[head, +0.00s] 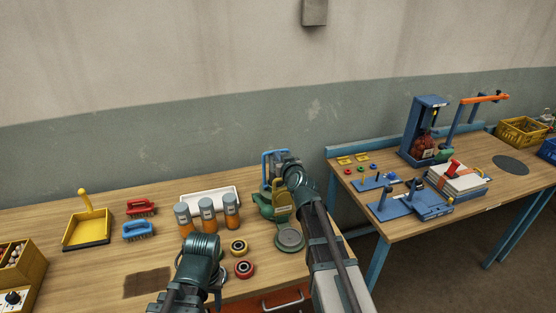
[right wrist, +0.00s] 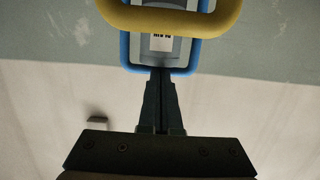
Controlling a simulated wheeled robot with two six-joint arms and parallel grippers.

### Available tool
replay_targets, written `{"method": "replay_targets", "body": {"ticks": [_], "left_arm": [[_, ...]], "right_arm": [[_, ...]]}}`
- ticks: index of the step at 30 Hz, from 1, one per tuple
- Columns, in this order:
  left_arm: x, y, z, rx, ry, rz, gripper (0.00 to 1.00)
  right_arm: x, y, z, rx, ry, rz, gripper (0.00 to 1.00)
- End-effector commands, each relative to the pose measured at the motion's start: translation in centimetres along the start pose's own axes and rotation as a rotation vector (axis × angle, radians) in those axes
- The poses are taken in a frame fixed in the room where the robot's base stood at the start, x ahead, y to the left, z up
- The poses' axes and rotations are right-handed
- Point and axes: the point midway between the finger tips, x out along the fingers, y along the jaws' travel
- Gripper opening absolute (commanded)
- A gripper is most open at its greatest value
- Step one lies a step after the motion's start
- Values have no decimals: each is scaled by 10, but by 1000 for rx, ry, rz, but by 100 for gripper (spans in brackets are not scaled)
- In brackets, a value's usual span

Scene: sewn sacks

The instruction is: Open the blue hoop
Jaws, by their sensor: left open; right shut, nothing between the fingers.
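The blue hoop (head: 264,165) stands at the back right of the left table, on a grey device. In the right wrist view the hoop (right wrist: 126,50) frames a grey panel with a white label, and a yellow bar (right wrist: 170,18) crosses in front of its upper part. My right gripper (right wrist: 161,74) is shut and empty, its tips overlapping the hoop's lower bar; I cannot tell whether they touch. In the head view my right wrist hides part of the device. My left gripper (head: 216,281) is open, low over the front of the left table, its fingers mostly hidden.
Several orange-and-grey cylinders (head: 207,212) stand before a white tray (head: 222,192). A second table (head: 352,186) stands to the right across a gap. The wall is close behind.

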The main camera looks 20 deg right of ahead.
Motion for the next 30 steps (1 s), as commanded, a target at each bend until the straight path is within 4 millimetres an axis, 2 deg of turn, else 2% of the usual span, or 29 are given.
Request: {"method": "replay_targets", "body": {"ticks": [11, 17, 25, 30], "left_arm": [[0, 0, 0, 0, 0, 0, 50], [-2, 0, 0, 0, 0, 0, 50], [-6, -1, 0, 0, 0, 0, 50], [-37, -4, 2, 1, 0, 0, 50]], "right_arm": [[1, 0, 0, 0, 0, 0, 0], [9, 0, -4, -1, 0, 0, 0], [39, 0, -14, -1, -3, -1, 0], [63, -1, -26, -4, -111, -6, 0]]}}
